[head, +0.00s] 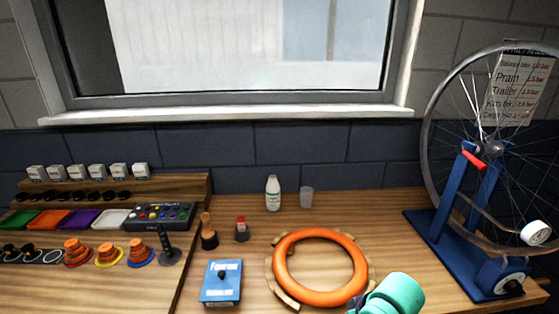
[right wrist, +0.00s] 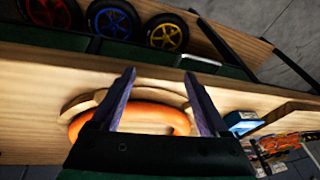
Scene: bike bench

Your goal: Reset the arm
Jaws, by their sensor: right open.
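My right gripper (right wrist: 160,78) is open in the right wrist view. Its two dark fingers stand well apart with nothing gripped between them. Beyond and partly behind the fingers is an orange ring (right wrist: 150,118), partly hidden by the gripper body. In the head view the orange ring (head: 283,268) lies flat on curved wooden pieces on the bench. A rounded teal part, which looks like my right arm, shows at the bottom edge just right of the ring; the gripper jaws do not show there. My left gripper is in neither view.
A blue wheel stand (head: 487,268) with a spoked wheel (head: 427,135) stands at the right. A blue box (head: 212,292), white bottle (head: 273,193) and grey cup (head: 306,198) stand on the bench (head: 350,212). Trays and stacked rings fill the left. Small wheels (right wrist: 113,20) show in the wrist view.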

